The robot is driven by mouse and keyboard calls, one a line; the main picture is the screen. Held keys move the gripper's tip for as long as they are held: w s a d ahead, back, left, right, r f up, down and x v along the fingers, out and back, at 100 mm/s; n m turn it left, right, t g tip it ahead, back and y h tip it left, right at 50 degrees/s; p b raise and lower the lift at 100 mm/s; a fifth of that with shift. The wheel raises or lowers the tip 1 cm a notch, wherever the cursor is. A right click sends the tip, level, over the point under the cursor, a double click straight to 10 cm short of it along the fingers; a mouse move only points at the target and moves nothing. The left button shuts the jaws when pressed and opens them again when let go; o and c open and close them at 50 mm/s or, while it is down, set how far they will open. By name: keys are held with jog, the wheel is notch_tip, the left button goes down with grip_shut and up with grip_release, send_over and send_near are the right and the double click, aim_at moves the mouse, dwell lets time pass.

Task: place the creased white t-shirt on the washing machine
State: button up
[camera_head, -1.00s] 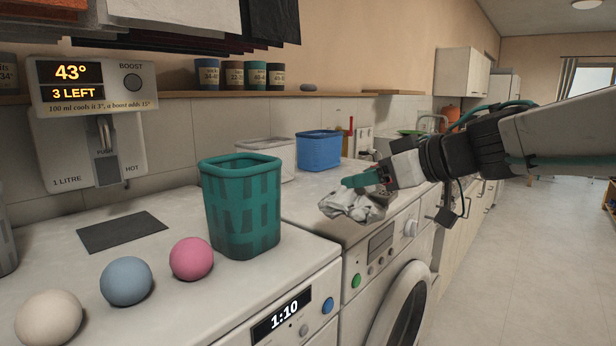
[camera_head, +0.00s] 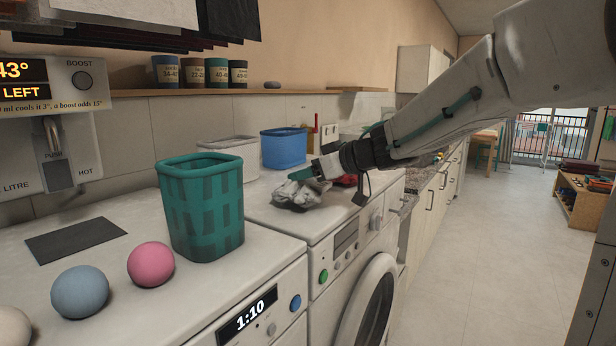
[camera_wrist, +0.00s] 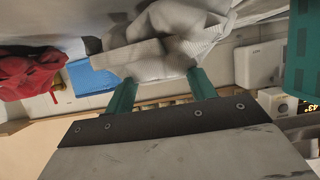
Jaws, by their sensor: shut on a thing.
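The creased white t-shirt (camera_head: 298,194) is a crumpled pale bundle over the top of the white machine with the round door (camera_head: 262,212), near its front right part. I cannot tell whether it rests on the top or hangs just above it. My gripper (camera_head: 318,174) is shut on the t-shirt from the right side. In the wrist view the bunched t-shirt (camera_wrist: 165,45) lies at and beyond the two teal fingertips (camera_wrist: 161,80), which are apart with cloth between them.
A teal basket (camera_head: 202,208) stands on the machine to the left, with several coloured balls, one pink (camera_head: 151,264). A blue basket (camera_head: 284,148) and a white basket (camera_head: 228,147) stand behind the t-shirt. A red cloth (camera_head: 346,180) lies right of it.

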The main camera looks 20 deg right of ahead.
jog(key=shift+f, duration=0.4)
jog(key=shift+f, duration=0.1)
jog(key=o, duration=1.1)
jog(key=shift+c, duration=0.2)
